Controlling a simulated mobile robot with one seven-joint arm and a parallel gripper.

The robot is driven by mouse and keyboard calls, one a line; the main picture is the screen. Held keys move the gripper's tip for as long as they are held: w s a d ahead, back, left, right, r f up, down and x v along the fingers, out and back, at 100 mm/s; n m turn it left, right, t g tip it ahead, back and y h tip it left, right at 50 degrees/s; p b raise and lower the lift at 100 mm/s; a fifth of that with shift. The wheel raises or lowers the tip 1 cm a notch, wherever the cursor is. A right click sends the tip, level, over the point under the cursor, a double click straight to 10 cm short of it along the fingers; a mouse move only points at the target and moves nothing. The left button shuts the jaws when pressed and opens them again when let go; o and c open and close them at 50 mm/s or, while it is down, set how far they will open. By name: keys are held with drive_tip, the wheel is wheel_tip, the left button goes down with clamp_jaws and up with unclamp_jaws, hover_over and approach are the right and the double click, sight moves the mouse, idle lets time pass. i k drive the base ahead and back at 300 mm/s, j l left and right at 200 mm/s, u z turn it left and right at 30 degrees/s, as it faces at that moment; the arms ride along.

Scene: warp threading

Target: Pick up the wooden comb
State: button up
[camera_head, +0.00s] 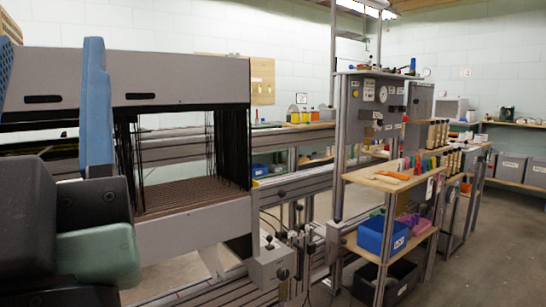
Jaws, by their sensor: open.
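I cannot make out the wooden comb for certain. A small flat orange item (392,175) lies on the near end of the wooden shelf top (366,178) at the right; it is too small to identify. My gripper (50,46) is close to the camera at the far left, with its two blue fingers pointing up and spread wide apart. It is open, and I see nothing held between the fingers. It is well apart from the shelf and partly cut off by the left edge of the picture.
A loom with a grey frame (190,80) and dark threads stands behind my gripper. Metal rails and a grey box (272,266) lie between it and the shelf. Coloured items (425,162) line the shelf top; a blue bin (380,236) sits below. Open floor (490,240) lies right.

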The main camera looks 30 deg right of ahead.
sight(371, 176)
drive_tip(key=z, duration=0.4)
drive_tip(key=l+z, duration=0.1)
drive_tip(key=z, duration=0.3)
drive_tip(key=i+z, duration=0.1)
drive_tip(key=z, duration=0.7)
drive_tip(key=i+l, duration=0.2)
drive_tip(key=i, duration=0.45)
drive_tip(key=i+l+z, duration=0.1)
drive_tip(key=i, duration=0.5)
drive_tip(key=l, duration=0.1)
